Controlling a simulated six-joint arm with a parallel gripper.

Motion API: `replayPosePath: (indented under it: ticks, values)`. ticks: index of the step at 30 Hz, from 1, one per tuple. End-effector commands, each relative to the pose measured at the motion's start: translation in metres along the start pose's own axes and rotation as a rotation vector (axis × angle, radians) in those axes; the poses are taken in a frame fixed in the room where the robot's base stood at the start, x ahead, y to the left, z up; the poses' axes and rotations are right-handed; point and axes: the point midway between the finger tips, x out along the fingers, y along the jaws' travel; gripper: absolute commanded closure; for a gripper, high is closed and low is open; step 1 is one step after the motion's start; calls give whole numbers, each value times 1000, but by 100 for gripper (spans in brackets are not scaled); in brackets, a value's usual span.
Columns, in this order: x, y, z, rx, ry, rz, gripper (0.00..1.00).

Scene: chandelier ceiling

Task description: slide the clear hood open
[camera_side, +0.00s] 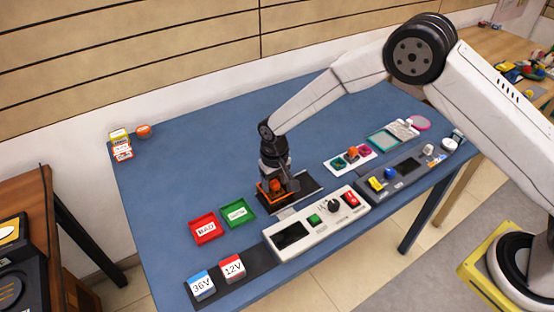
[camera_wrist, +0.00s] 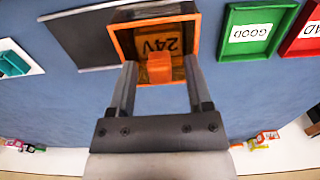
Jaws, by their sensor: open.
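The clear hood (camera_wrist: 124,47) is a see-through box with an orange frame and an orange knob (camera_wrist: 159,68) on it. A "24V" label (camera_wrist: 158,45) shows through it, upside down in the wrist view. In the side view, the hood (camera_side: 263,191) is mid-table behind the white panel, partly hidden by my gripper (camera_side: 277,186). My gripper (camera_wrist: 160,64) is open, pointing down at the hood, with one finger on each side of the knob. I see gaps between fingers and knob; the exact fingertip height is unclear.
A dark plate (camera_wrist: 85,40) extends beside the hood. Green (camera_side: 238,220) and red (camera_side: 203,239) trays lie left of the hood. A white control panel (camera_side: 268,244) stands in front. The 36V (camera_side: 201,287) and 12V (camera_side: 232,270) blocks are at front left. The table's back left is mostly clear.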

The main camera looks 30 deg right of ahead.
Motion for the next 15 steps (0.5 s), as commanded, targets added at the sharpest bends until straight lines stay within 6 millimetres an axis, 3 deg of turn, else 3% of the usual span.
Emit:
replayPosePath:
  ticks: [5, 12, 15]
  values:
    - [0, 0, 0, 0, 0, 0, 35]
    - [0, 0, 0, 0, 0, 0, 100]
    - [0, 0, 0, 0, 0, 0, 100]
